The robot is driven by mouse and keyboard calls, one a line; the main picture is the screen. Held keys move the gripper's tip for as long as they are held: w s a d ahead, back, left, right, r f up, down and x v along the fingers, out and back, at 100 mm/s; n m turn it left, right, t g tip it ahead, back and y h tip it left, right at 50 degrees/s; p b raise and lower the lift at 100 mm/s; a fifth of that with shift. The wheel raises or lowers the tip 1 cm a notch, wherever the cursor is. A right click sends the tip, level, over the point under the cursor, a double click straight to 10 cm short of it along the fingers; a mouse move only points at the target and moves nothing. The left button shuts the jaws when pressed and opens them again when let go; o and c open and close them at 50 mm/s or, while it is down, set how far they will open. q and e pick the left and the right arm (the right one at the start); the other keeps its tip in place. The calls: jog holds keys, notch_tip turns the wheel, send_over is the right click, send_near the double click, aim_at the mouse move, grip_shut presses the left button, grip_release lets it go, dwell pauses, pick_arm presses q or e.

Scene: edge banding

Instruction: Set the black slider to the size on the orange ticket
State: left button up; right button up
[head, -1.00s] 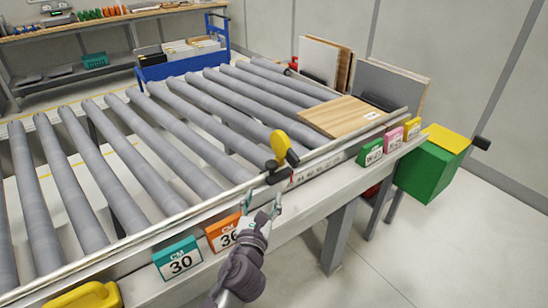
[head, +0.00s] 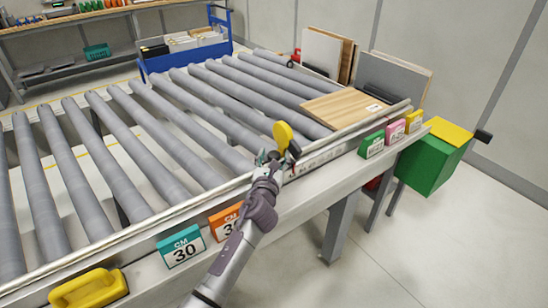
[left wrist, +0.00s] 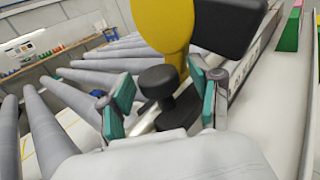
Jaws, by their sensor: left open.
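The black slider (head: 294,150) sits on the scale rail along the conveyor's front edge, with a yellow paddle (head: 283,133) standing up at it. My left gripper (head: 268,157) is at the slider. In the left wrist view, the slider's round black knob (left wrist: 158,82) shows between the open teal fingertips (left wrist: 165,100), with gaps on both sides. The orange ticket (head: 222,225) hangs on the front rail, partly hidden by my left arm; a 3 shows, and the earlier frame seems to read 36. My right gripper is out of view.
A teal ticket (head: 181,249) reads CM 30. Green (head: 372,146), pink (head: 396,131) and yellow (head: 415,121) tickets hang further right. A wooden board (head: 343,107) lies on the rollers. A yellow handle-like object (head: 88,290) is at lower left. The scale's numbers are too small to read.

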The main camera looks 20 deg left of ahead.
pick_arm(q)
jog(key=shift+c, duration=0.4)
jog(key=shift+s, duration=0.1)
grip_shut()
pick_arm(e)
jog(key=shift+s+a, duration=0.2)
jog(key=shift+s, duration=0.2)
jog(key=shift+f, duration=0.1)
